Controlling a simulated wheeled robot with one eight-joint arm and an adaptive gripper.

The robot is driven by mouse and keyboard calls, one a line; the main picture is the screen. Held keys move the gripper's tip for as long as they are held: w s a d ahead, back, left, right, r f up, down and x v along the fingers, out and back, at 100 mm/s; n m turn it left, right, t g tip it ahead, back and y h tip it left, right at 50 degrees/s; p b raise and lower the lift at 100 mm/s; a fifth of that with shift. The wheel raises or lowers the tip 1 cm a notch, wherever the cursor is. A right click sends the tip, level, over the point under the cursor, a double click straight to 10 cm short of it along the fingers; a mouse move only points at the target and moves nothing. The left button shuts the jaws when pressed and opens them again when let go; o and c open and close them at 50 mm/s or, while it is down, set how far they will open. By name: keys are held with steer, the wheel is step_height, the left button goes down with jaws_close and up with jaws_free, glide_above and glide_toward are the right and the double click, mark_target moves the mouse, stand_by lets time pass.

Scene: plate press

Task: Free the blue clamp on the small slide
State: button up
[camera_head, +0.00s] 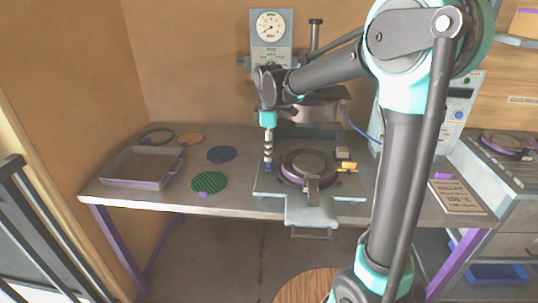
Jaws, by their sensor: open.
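A small blue piece (267,167), which looks like the blue clamp, shows at the left side of the press base. My gripper (268,157) points straight down directly above it, its tips close to or at the blue piece. The gripper looks narrow from here, and the gap between its fingers is hard to see. I cannot tell whether it touches the clamp. The small slide under the clamp is too small to make out.
A gauge (270,28) stands behind. Left on the table are a grey tray (133,181) and several coloured discs, including a green one (209,182). A sign (457,197) lies right. My arm crosses the right half.

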step_height(320, 180, up, 10)
steer(key=shift+f, duration=0.2)
